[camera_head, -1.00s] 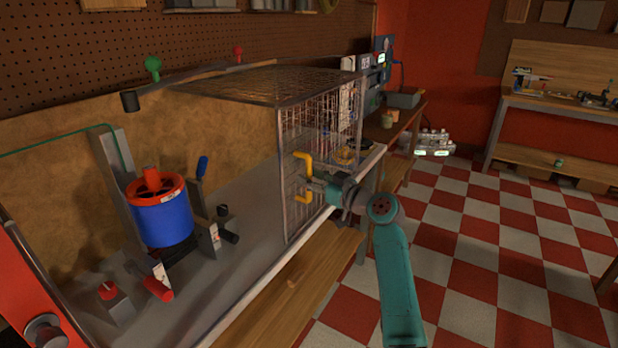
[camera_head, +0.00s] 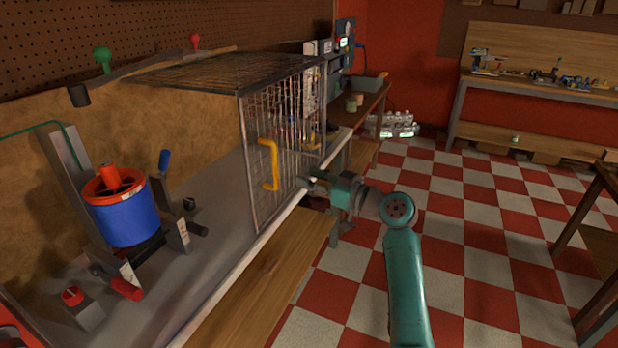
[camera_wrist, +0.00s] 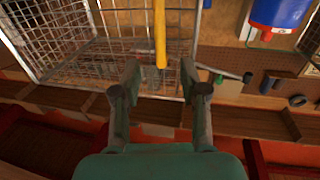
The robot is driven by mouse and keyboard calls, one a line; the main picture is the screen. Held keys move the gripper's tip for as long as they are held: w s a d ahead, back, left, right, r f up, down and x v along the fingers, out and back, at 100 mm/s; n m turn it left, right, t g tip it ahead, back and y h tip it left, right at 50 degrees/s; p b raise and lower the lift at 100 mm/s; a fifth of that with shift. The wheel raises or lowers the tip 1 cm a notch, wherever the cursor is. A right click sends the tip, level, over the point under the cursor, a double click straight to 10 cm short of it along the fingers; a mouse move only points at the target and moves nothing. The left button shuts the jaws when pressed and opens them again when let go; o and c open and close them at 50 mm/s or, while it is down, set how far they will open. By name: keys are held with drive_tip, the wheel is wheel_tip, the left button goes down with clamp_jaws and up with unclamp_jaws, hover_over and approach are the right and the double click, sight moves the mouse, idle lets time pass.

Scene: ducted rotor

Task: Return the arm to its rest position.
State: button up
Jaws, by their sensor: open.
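My arm (camera_head: 402,265) is teal and reaches up from the bottom of the head view, bending left toward the wire cage. My gripper (camera_head: 306,182) is beside the cage front, to the right of the yellow handle (camera_head: 268,165) and apart from it. In the wrist view my gripper (camera_wrist: 160,85) shows two spread fingers with nothing held between them. The yellow handle (camera_wrist: 160,32) shows just beyond the fingertips there. The wire cage (camera_head: 248,150) stands on the bench, and it fills the upper left of the wrist view (camera_wrist: 62,40).
The blue and red ducted rotor (camera_head: 125,215) stands on the grey bench (camera_head: 215,240), left of the cage. A wooden shelf (camera_head: 270,275) runs along the bench front. The checkered floor (camera_head: 475,250) is open right of my arm. A dark table (camera_head: 597,240) stands at the right edge.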

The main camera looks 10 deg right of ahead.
drive_tip(key=s+f+m+h, duration=0.2)
drive_tip(key=s+f, duration=0.4)
drive_tip(key=f, duration=0.3)
drive_tip(key=s+f+m+t+h, duration=0.1)
drive_tip(key=s+f+m+h, duration=0.2)
drive_tip(key=s+f, duration=0.35)
drive_tip(key=s+f+m+h, duration=0.2)
drive_tip(key=s+f, duration=0.2)
drive_tip(key=f, duration=0.6)
drive_tip(key=s+d+f+m+h, duration=0.15)
drive_tip(key=s+f, duration=0.25)
drive_tip(key=s, duration=0.5)
drive_tip(key=s+f+m+h, duration=0.1)
drive_tip(key=s+f+h, duration=0.15)
drive_tip(key=s, duration=0.65)
drive_tip(key=s+r, duration=0.3)
drive_tip(key=s, duration=0.6)
drive_tip(key=s+r+n, duration=0.1)
drive_tip(key=s+r, duration=0.2)
drive_tip(key=s, duration=0.6)
drive_tip(key=s+r, duration=0.3)
drive_tip(key=s, duration=0.6)
drive_tip(key=shift+s+d+r+h, duration=0.2)
drive_tip(key=shift+d+r+h, duration=0.1)
drive_tip(key=shift+d+h, duration=0.1)
